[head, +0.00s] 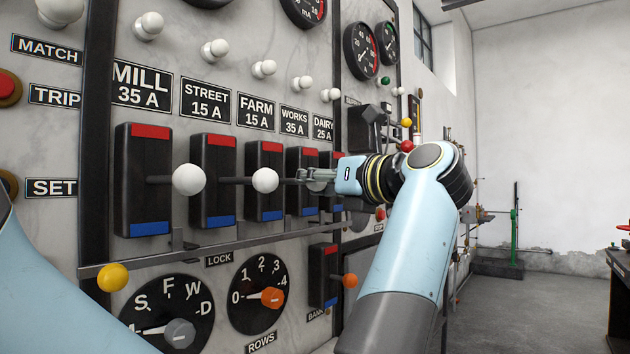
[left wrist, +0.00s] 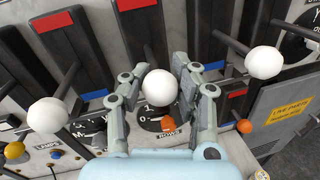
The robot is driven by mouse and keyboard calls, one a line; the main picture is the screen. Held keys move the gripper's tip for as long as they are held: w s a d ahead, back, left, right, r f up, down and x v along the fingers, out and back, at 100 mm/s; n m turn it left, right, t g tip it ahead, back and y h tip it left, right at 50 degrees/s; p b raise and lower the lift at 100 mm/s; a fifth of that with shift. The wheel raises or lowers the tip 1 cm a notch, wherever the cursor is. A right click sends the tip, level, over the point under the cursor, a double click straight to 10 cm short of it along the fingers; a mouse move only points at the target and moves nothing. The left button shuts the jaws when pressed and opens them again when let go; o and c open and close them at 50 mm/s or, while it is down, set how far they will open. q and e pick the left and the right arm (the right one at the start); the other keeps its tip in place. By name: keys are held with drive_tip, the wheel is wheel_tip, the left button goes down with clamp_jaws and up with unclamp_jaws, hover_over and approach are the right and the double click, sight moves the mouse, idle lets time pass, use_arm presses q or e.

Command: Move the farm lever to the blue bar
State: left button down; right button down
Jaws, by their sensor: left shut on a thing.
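The farm lever is the dark stem (head: 287,180) standing out from the block under the FARM 15 A label. It sits about midway between the block's red bar (head: 271,147) and blue bar (head: 264,215). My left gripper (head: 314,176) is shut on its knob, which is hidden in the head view. In the left wrist view the white farm knob (left wrist: 158,88) lies between the two fingers. My right gripper is not in view.
White knobs of the mill lever (head: 188,180) and street lever (head: 265,180) stand close on the left. The works knob (left wrist: 264,62) shows right of my fingers. A rail (head: 230,243) runs below the blocks, above the ROWS dial (head: 245,310).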

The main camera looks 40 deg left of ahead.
use_arm(q)
wheel_tip(320, 180, down, 7)
drive_tip(key=a+m+y+b, duration=0.1)
drive_tip(key=y+b, duration=0.3)
drive_tip(key=b, duration=0.7)
drive_tip(key=shift+a+t, duration=0.35)
drive_tip(key=shift+t, duration=0.05)
drive_tip(key=shift+s+f, duration=0.1)
drive_tip(key=c, duration=0.9)
unclamp_jaws()
drive_tip(key=shift+d, duration=0.15)
wheel_tip(320, 180, up, 10)
drive_tip(key=shift+r, duration=0.2)
